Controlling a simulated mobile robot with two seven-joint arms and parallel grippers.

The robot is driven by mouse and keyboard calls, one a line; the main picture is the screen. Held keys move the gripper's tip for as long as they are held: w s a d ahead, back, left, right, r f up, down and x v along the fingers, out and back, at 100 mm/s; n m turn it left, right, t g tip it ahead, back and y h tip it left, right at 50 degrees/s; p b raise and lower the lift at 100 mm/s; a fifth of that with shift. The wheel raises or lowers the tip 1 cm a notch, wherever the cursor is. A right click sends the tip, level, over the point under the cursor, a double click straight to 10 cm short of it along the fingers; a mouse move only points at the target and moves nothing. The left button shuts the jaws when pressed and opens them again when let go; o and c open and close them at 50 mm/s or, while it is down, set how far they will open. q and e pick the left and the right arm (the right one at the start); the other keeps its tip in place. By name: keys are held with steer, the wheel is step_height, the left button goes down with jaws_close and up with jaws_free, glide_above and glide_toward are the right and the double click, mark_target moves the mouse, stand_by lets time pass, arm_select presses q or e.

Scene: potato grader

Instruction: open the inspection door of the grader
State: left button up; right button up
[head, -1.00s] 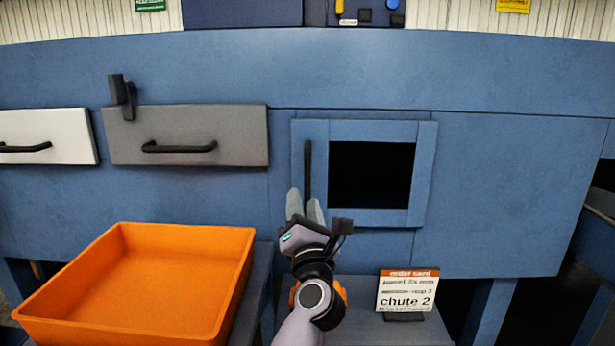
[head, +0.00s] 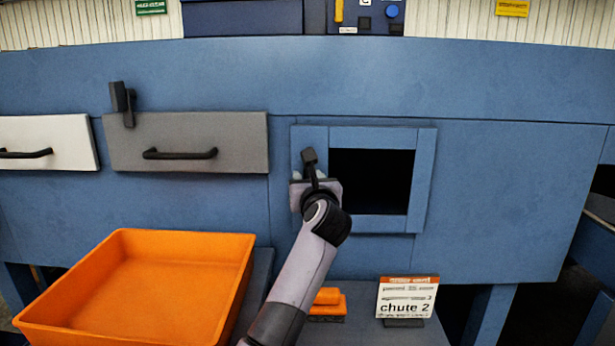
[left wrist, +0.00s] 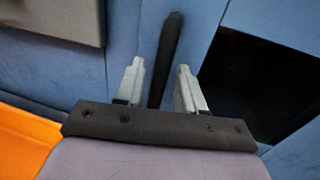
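The inspection door (head: 423,185) is a blue square frame around a dark opening, flush in the grader's front in the head view. Its upright black bar handle (left wrist: 169,50) is on the door's left side. My left gripper (head: 309,178) is in front of that side and hides most or all of the handle in the head view. In the left wrist view the gripper (left wrist: 160,85) is open, its two grey fingers on either side of the handle's lower part, with gaps visible. Whether the fingers reach the handle's depth is unclear. My right gripper is not in view.
A grey drawer (head: 235,135) and a white drawer (head: 60,130) are to the left. An orange tray (head: 185,238) sits below them. A "chute 2" card (head: 406,298) and an orange object (head: 328,300) are below the door.

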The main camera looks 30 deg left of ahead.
arm_select(q)
steer(key=shift+w+a, duration=0.3)
jaws_close()
